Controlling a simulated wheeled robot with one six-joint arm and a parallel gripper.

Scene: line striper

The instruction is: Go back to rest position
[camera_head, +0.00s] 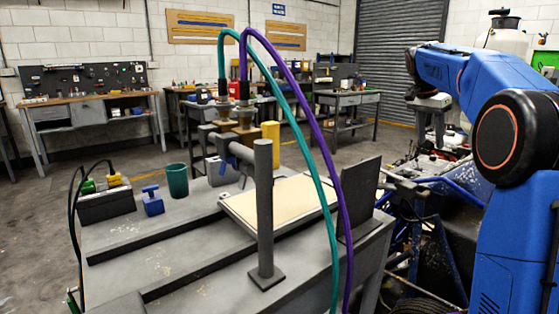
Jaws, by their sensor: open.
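My blue arm rises at the right side of the head view, and its upper link reaches left to a dark joint cap. I cannot make out my gripper or its fingers in this view. The line striper's grey deck (190,262) fills the lower middle. A grey post (264,205) stands upright on it, with a pale flat panel (285,205) behind. A green hose (290,120) and a purple hose (322,155) arch up from brass fittings (240,118) and run down the front. My visible arm links are apart from the hoses in the picture.
On the deck stand a green cup (177,180), a blue-handled item (152,200) and a grey box (107,203) with cables. A dark upright plate (359,198) stands at its right. Workbenches (95,110) line the back. Open floor lies at left.

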